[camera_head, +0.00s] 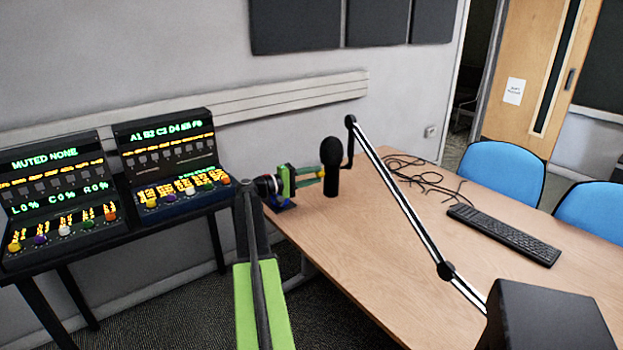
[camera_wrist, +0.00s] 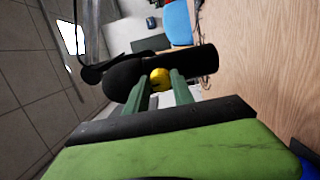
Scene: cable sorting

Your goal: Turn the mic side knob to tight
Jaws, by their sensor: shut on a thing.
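The black microphone (camera_head: 331,152) hangs upright on its boom arm above the wooden table. In the wrist view the microphone (camera_wrist: 200,64) lies across the picture, close ahead of my gripper. The yellow round side knob (camera_wrist: 160,79) is on the microphone's near side, between my green fingertips. My gripper (camera_head: 318,175) reaches the microphone from the left in the head view. In the wrist view my gripper (camera_wrist: 161,84) is shut on the knob, one finger on each side. Any marking that tells the knob's turn is too small to read.
The black-and-white boom arm (camera_head: 402,196) slants across the table (camera_head: 385,240) right of the microphone. Loose cables (camera_head: 410,170) and a keyboard (camera_head: 505,234) lie farther right. A black box (camera_head: 550,318) is at the front right. Two control panels (camera_head: 115,165) stand at the left.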

